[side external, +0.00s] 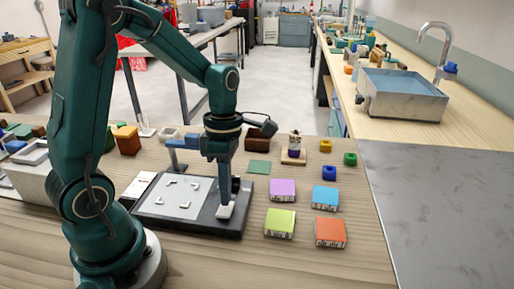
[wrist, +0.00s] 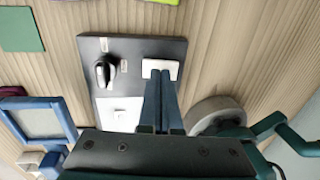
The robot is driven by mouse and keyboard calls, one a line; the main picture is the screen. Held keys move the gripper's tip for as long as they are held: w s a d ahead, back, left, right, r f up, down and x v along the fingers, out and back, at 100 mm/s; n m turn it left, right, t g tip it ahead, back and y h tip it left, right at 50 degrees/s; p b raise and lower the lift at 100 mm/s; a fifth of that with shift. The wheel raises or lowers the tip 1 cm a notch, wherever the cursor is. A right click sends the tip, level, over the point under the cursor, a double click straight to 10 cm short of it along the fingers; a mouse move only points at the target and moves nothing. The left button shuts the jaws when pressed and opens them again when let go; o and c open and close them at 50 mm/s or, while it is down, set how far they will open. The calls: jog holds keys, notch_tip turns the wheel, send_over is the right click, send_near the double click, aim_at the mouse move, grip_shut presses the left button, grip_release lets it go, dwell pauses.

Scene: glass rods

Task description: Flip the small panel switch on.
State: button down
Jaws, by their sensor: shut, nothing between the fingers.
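The dark panel (side external: 190,229) lies flat on the wooden table and also shows in the wrist view (wrist: 92,48). The small switch has a whitish plate (wrist: 161,64) near one end of the panel; it shows white in the side view (side external: 226,212). My gripper (side external: 224,200) points down over the switch. Its two fingers are together and empty in the wrist view (wrist: 161,78), with their tips over the switch plate. They partly hide the lever, so its position and any contact are unclear.
A black knob (wrist: 104,72) stands beside the switch on the panel. A pale plate (side external: 178,197) covers much of the panel. Purple (side external: 282,190), blue (side external: 325,197), lime (side external: 280,223) and orange (side external: 330,232) blocks sit to the right. A blue frame (wrist: 68,120) stands near the panel.

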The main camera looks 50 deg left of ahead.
notch_tip(320, 180, up, 13)
jog(key=w+a, duration=0.1)
jog(key=shift+w+a, duration=0.2)
dwell(0.4)
jog(key=shift+s+d, duration=0.4)
jog(key=shift+d, duration=0.1)
jog(key=f, duration=0.4)
jog(key=s+d+f, duration=0.1)
jog(key=f, duration=0.8)
jog(key=shift+s+d+f, duration=0.3)
jog(key=shift+f, duration=0.1)
